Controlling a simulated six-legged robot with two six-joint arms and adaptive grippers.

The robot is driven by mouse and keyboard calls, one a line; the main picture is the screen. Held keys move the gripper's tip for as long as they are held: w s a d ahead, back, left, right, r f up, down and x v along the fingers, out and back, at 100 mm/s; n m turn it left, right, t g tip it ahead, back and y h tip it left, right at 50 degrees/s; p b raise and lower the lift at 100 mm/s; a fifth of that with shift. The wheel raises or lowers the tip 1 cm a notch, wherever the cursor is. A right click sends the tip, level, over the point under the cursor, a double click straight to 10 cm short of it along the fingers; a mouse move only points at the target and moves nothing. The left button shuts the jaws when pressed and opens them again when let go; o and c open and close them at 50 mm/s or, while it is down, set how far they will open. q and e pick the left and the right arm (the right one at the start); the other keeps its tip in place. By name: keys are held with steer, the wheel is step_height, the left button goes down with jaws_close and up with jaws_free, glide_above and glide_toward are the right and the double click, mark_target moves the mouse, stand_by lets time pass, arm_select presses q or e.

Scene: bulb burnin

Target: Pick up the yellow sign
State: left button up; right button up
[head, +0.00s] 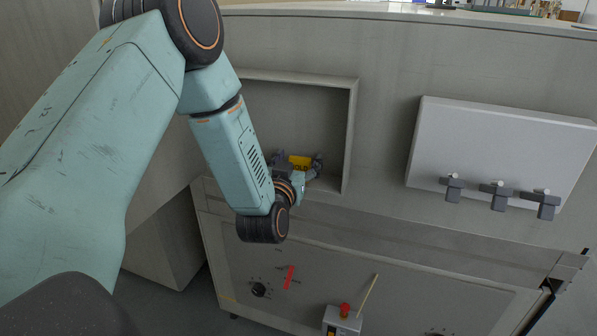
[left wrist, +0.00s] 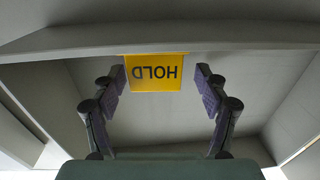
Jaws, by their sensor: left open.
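The yellow sign (head: 300,162) is in the recessed niche in the head view, partly hidden by my left gripper. In the left wrist view the sign (left wrist: 155,73) reads HOLD upside down and lies between the finger pads, with a gap on each side. My left gripper (head: 298,164) reaches into the niche and is open around the sign. Its two fingers (left wrist: 162,84) show in the left wrist view. My right gripper is not in view.
The niche (head: 353,130) has a raised frame around it. A white panel (head: 500,150) with several dark clips (head: 498,190) is at the right. Below are a control panel with a red handle (head: 290,277), a knob (head: 258,289) and a small box with a red button (head: 344,310).

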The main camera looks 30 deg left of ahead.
arm_select(q)
steer(key=shift+d+r, duration=0.15)
steer(key=shift+d, duration=0.1)
steer(key=shift+c, duration=0.5)
steer(key=shift+d, duration=0.15)
steer(key=shift+c, duration=0.6)
steer(key=shift+w+a+f, duration=0.2)
steer(key=shift+a+f, duration=0.05)
steer(key=c, duration=0.3)
steer(key=shift+a, duration=0.1)
steer(key=shift+c, duration=0.9)
steer(key=shift+s+d+r, duration=0.15)
steer(key=shift+d+r, duration=0.05)
steer(key=shift+c, duration=2.2)
steer(key=shift+a+f, duration=0.1)
steer(key=shift+f, duration=0.05)
steer(key=shift+c, duration=0.6)
steer(key=shift+r, duration=0.25)
